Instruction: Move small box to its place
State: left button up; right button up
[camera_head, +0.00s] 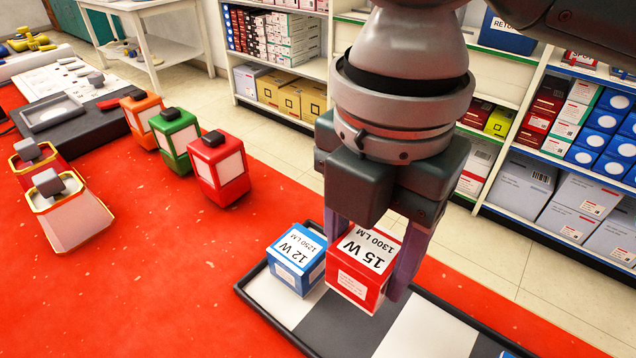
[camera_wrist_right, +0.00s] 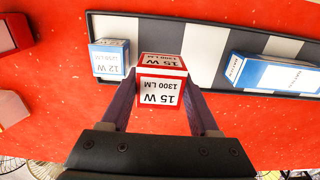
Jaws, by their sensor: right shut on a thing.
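A small red and white box (camera_head: 360,267) marked 15 W 1300 LM is between the fingers of my right gripper (camera_head: 376,250), which is shut on it. The box also shows in the right wrist view (camera_wrist_right: 161,80). It is over a dark tray (camera_head: 345,325) with white patches; I cannot tell whether it touches the tray. A blue and white 12 W box (camera_head: 297,258) stands in the tray just left of the red box. My left gripper is not in view.
A blue and white box (camera_wrist_right: 270,74) lies farther along the tray. Red (camera_head: 218,167), green (camera_head: 180,140) and orange (camera_head: 143,117) lanterns stand on the red surface at the left. Stocked shelves (camera_head: 530,155) stand behind. Red surface in front of the tray is clear.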

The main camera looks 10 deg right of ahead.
aim_at(368, 245)
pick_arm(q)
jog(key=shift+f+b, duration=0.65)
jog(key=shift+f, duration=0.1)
pick_arm(e)
jog(key=shift+f, duration=3.15)
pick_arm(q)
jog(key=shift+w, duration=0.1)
pick_arm(e)
jog(key=shift+f, duration=0.1)
jog(key=o, duration=1.1)
jog(key=shift+c, duration=0.2)
pick_arm(q)
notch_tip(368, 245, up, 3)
jog(key=p, duration=0.2)
jog(key=shift+p, duration=0.4)
pick_arm(e)
notch_tip(368, 245, up, 12)
jog(key=shift+r, duration=0.15)
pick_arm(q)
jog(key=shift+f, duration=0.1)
